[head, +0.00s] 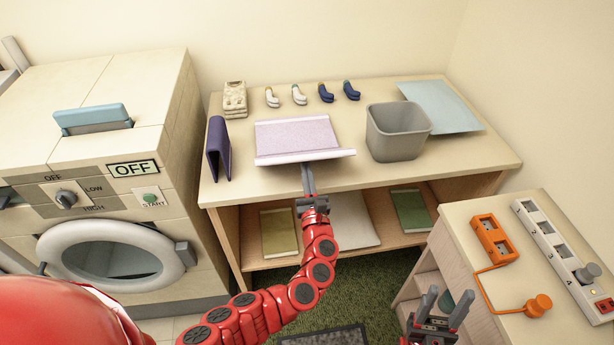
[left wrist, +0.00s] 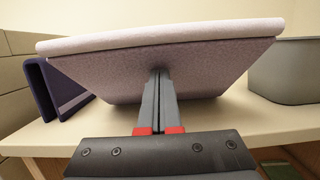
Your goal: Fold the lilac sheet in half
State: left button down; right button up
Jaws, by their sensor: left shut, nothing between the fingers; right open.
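The lilac sheet (head: 297,134) lies on the wooden table, with a paler strip along its front edge. In the left wrist view the sheet (left wrist: 205,70) fills the upper middle, its pale edge above a darker, shaded face that slopes down and away. My left gripper (head: 308,176) is at the middle of the sheet's front edge. Its fingers are shut with nothing between them, and their tips (left wrist: 159,75) are at or just before the shaded face; contact is unclear. My right gripper (head: 440,300) is open and empty, low at the right, away from the sheet.
On the table (head: 375,176) are a grey bin (head: 397,135) right of the sheet, a dark purple folded item (head: 218,150) to its left, a light blue sheet (head: 440,106) at back right, and several small items behind. The washer (head: 110,210) stands left; an orange-corded side desk (head: 455,220) stands right.

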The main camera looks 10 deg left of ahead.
pick_arm(q)
jog(key=shift+w, duration=0.1)
jog(key=shift+b+x, duration=0.45)
jog(key=shift+x, duration=1.35)
jog(key=shift+r+b+x, duration=0.25)
jog(key=shift+b+x, duration=0.35)
jog(key=shift+x, duration=0.95)
jog(key=shift+w+a+r, duration=0.1)
jog(key=shift+w+r, duration=0.05)
jog(key=shift+w, duration=0.05)
